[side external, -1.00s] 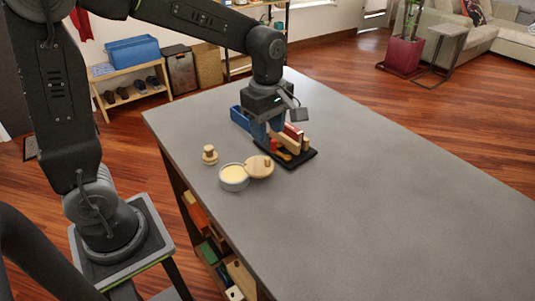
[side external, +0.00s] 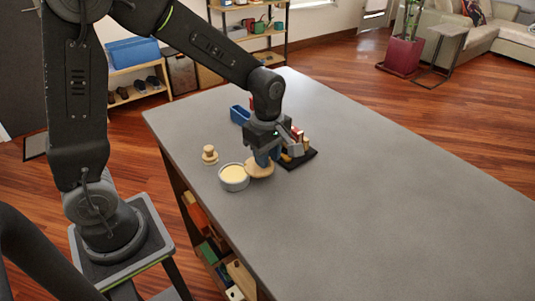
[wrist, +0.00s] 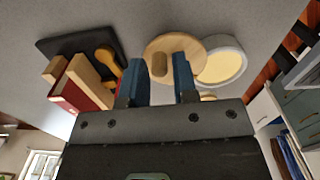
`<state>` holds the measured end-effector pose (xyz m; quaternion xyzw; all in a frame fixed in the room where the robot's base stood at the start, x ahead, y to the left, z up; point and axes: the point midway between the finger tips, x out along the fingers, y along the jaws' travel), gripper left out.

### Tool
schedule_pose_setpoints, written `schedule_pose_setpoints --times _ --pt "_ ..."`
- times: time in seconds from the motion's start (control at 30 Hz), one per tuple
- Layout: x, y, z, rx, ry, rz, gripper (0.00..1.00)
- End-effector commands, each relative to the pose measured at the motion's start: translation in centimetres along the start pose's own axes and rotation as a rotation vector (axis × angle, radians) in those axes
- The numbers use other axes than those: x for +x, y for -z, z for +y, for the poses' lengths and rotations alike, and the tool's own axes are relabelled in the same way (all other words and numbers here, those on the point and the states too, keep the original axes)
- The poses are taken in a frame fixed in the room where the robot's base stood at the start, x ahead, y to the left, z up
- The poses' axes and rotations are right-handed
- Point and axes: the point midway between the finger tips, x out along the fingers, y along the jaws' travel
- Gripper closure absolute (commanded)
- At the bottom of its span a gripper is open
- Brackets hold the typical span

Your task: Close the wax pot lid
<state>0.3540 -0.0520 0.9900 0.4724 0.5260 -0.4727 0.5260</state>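The wax pot (side external: 234,178) is a round grey-white pot with pale yellow wax, standing uncovered near the table's left edge. It also shows in the wrist view (wrist: 238,60). Its round wooden lid (side external: 256,173) lies right beside it; in the wrist view the lid (wrist: 190,45) has a knob at its centre. I cannot tell whether lid and pot touch. My gripper (side external: 265,161) is low over the lid, pointing down. In the wrist view its two blue fingers (wrist: 161,66) are apart, with the knob between them and gaps on both sides.
A black tray (side external: 306,157) with wooden and red blocks stands just behind my gripper. A blue bin (side external: 239,115) is farther back. A small wooden knobbed piece (side external: 210,155) stands left of the pot. The grey table (side external: 400,210) is clear to the right.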

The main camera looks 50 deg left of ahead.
Motion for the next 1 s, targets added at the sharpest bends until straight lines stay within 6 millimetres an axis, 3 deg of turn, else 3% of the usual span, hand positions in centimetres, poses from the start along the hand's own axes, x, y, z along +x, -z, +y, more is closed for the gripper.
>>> schedule_pose_setpoints --times 0.27,0.67,1.0 --pt "0.0 0.0 0.0 0.000 0.000 0.000 1.00" --pt "0.0 -0.2 -0.2 0.046 0.000 0.000 1.00" --pt "-0.1 -0.9 -1.2 0.281 -0.001 0.000 1.00"
